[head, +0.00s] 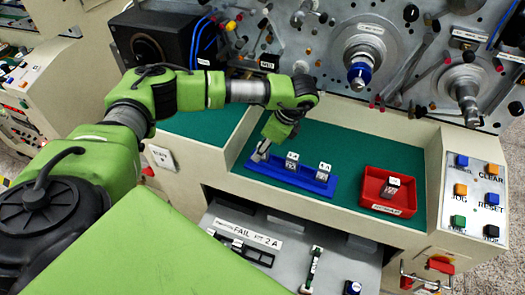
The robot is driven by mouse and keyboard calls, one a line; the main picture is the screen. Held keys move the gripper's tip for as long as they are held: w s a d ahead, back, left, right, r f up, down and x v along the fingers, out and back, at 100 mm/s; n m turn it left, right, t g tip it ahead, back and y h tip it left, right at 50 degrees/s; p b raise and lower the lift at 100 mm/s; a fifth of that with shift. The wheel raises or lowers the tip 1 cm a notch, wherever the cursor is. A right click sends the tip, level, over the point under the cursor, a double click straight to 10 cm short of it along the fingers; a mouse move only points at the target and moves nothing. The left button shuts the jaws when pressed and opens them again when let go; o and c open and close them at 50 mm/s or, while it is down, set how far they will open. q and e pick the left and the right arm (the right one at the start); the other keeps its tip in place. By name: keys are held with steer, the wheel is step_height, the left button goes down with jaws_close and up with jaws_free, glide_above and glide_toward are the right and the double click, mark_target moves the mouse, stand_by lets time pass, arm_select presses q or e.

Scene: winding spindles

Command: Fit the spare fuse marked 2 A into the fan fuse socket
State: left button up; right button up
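A blue tray (290,178) on the green mat holds small fuses with white marked tops, one near its middle (292,160) and one toward its right end (324,172). Their markings are too small to read surely. My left gripper (261,153) points down at the tray's left end; whether its fingers are open or hold a fuse cannot be made out. My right gripper is not in view.
A red tray (388,207) with a dark, white-topped piece stands right on the mat (345,150). A button panel (475,195) is further right. Spindles (360,72) and levers project from the back panel. Another upright holder (313,268) stands in the bay.

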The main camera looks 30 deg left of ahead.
arm_select(q)
jaws_close()
steer(key=shift+r, duration=0.1)
